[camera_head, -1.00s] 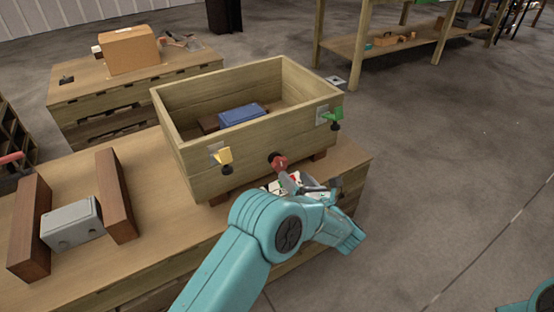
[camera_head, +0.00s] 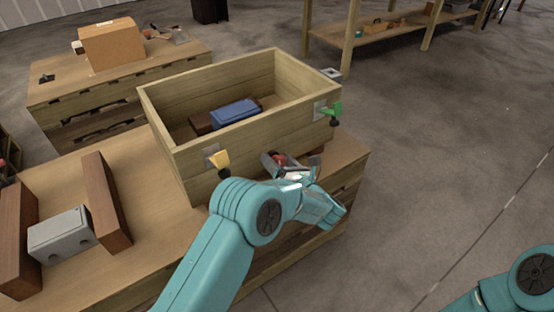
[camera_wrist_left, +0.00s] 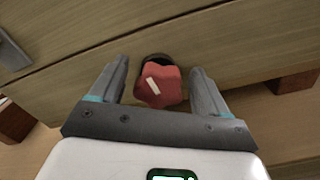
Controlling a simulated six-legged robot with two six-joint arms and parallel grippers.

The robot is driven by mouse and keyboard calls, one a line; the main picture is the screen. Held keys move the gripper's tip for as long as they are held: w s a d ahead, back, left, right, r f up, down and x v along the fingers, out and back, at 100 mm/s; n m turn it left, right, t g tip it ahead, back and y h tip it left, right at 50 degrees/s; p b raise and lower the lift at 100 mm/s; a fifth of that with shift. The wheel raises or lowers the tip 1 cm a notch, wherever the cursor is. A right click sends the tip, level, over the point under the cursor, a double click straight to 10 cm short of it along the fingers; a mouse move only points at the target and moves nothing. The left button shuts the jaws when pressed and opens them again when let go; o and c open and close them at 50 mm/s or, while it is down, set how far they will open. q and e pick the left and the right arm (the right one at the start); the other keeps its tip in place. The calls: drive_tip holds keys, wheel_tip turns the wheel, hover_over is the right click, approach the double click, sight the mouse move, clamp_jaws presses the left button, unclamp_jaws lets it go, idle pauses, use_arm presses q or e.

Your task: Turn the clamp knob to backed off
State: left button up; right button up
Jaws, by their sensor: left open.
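The clamp knob is red with a white mark and a dark base; in the left wrist view the knob (camera_wrist_left: 160,88) sits on the front wall of a wooden crate (camera_wrist_left: 220,45). My left gripper (camera_wrist_left: 160,85) is open, with one finger on each side of the knob and visible gaps to both. In the head view the red knob (camera_head: 279,158) is partly hidden by my left gripper (camera_head: 290,162). The crate (camera_head: 180,137) stands on a wooden bench. My right gripper is not in view; only part of my right arm shows at the lower right.
A blue block (camera_head: 235,112) lies inside the crate. A grey box (camera_head: 60,236) sits between two brown blocks at left. The floor at right is clear.

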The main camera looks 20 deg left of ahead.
use_arm(q)
drive_tip(key=shift+s+d, duration=0.1)
drive_tip(key=c, duration=0.9)
drive_tip(key=shift+c, duration=0.2)
